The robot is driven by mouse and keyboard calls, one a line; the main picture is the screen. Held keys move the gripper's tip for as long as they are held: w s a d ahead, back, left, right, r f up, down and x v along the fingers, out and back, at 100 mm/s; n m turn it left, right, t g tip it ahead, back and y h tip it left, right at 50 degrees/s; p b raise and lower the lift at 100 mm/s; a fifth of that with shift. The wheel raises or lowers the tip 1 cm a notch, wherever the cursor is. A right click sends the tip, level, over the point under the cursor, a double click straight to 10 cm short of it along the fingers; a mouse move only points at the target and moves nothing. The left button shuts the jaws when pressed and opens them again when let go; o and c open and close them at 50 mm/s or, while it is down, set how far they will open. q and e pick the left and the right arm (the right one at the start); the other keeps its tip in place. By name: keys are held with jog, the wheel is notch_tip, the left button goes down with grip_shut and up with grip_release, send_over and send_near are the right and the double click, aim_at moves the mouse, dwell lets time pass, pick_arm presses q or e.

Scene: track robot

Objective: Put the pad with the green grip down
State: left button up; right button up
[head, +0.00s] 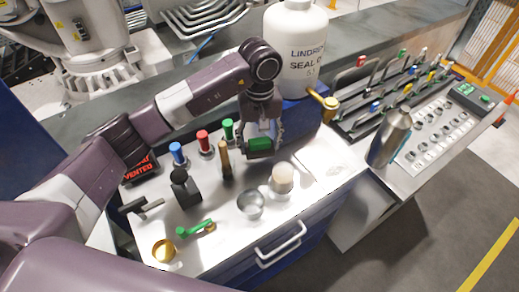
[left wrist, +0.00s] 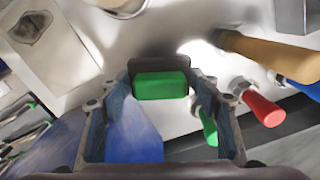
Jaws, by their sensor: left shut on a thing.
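The pad with the green grip (head: 260,145) is a dark pad with a bright green block on it. My left gripper (head: 262,128) is shut on it above the back of the white worktop (head: 220,240), in front of the large white bottle. In the left wrist view the green grip (left wrist: 160,85) sits between the two fingertips, with the dark pad edge (left wrist: 158,66) beyond it. The pad's underside is hidden, and I cannot tell how high above the worktop it is. My right gripper is in neither view.
Blue (head: 177,150), red (head: 203,138) and green (head: 228,127) handles and a tan handle (head: 225,160) stand left of the pad. A cream-topped cylinder (head: 282,177) and metal cup (head: 250,204) stand in front. The white bottle (head: 294,50) is behind.

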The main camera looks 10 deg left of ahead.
aim_at(260, 152)
pick_arm(q)
notch_tip(260, 152, down, 4)
jog(key=shift+r+p, duration=0.2)
jog(key=shift+p, duration=0.3)
jog(key=shift+f, duration=0.5)
jog(key=o, duration=1.3)
jog(key=shift+c, duration=0.2)
jog(key=shift+r, duration=0.1)
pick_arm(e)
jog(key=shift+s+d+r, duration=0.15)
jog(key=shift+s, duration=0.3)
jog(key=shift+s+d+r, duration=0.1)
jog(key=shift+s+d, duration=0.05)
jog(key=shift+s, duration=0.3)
